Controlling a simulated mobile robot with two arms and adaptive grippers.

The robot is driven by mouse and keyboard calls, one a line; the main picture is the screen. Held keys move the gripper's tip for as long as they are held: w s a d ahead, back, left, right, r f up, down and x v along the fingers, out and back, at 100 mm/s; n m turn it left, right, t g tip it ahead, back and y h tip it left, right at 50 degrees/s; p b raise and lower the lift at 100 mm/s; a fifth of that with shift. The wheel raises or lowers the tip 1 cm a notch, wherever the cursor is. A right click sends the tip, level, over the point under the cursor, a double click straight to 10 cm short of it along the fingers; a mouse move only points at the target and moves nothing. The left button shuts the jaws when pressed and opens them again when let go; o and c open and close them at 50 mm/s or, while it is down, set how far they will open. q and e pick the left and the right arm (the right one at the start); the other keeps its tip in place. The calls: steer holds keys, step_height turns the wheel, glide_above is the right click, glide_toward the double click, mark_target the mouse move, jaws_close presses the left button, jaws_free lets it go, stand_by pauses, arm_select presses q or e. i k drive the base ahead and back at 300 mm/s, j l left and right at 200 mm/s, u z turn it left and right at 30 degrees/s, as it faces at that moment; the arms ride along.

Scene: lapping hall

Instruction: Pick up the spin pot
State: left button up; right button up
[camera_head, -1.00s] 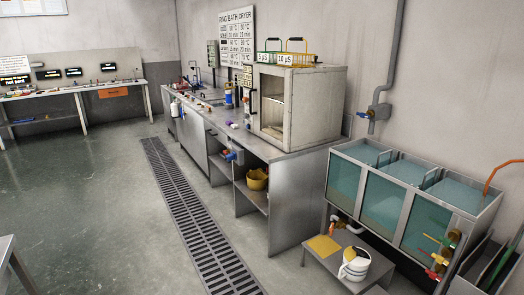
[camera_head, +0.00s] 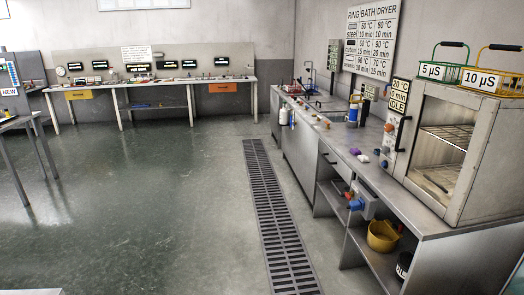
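I cannot tell for sure which thing is the spin pot. A yellow pot-like container (camera_head: 382,236) with a handle sits on the lower shelf of the steel bench at the right, under the dryer. A dark round container (camera_head: 403,265) with a pale band stands beside it, partly hidden by the bench's end panel. Neither of my grippers shows in the head view.
The steel bench (camera_head: 440,222) runs along the right wall and carries the dryer cabinet (camera_head: 484,206), whose top holds green (camera_head: 439,75) and yellow (camera_head: 489,81) wire baskets. A floor drain grate (camera_head: 270,215) runs alongside. Open floor lies left of it.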

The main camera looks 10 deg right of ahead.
mark_target(382, 237)
steer(key=i+z, duration=0.1)
steer(key=i, duration=0.8)
steer(key=i+j+z, duration=0.15)
steer(key=i, duration=0.75)
